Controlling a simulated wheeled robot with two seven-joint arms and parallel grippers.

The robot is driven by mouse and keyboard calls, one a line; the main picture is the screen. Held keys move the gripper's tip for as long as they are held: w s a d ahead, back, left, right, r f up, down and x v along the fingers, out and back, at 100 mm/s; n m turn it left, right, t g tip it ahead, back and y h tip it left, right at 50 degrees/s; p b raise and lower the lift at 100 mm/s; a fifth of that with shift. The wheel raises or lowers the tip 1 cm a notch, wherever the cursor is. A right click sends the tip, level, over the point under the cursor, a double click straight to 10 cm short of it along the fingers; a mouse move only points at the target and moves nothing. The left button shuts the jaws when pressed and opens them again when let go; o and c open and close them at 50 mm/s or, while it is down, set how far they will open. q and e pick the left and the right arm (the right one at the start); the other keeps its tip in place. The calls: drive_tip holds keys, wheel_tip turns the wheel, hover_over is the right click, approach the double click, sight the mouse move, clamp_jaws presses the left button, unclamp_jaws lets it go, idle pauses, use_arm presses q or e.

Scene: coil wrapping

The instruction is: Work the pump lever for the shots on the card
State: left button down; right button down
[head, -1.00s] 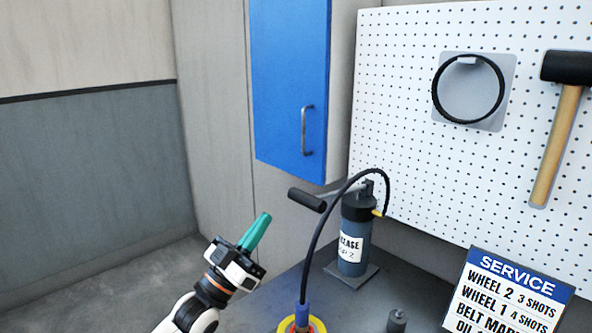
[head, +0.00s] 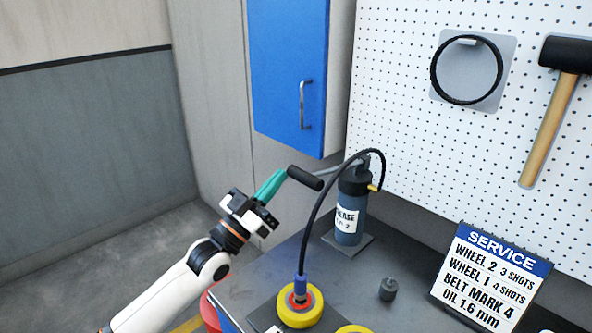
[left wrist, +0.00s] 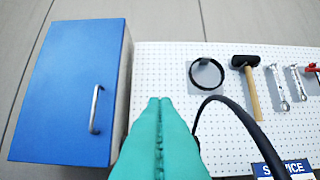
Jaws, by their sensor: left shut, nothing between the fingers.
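The grease pump (head: 350,215) is a dark grey cylinder with a white label, upright on a flat base plate. Its lever reaches left and ends in a black grip (head: 305,178). My left gripper (head: 281,175) has teal fingers, shut and empty, with the tips at the left end of the grip; I cannot tell whether they touch. The left wrist view shows the shut fingers (left wrist: 159,105), but not the lever. The service card (head: 490,275) reads wheel 2, 3 shots; wheel 1, 4 shots; belt mark 4; oil 1.6 mm. My right gripper is out of view.
A black hose (head: 314,225) arcs from the pump to a blue fitting on a yellow wheel (head: 313,312). A second yellow piece (head: 355,329) is cut off below. A small dark grey object (head: 388,289) stands on the bench. A blue cabinet (head: 290,80) hangs behind; a pegboard holds tools.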

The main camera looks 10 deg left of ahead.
sight(296, 177)
use_arm(q)
drive_tip(key=w+d+p, duration=0.2)
drive_tip(key=w, duration=0.1)
drive_tip(key=w+d+p, duration=0.1)
drive_tip(key=shift+w+d, duration=0.1)
drive_tip(key=shift+w, duration=0.3)
drive_tip(key=shift+f, duration=0.5)
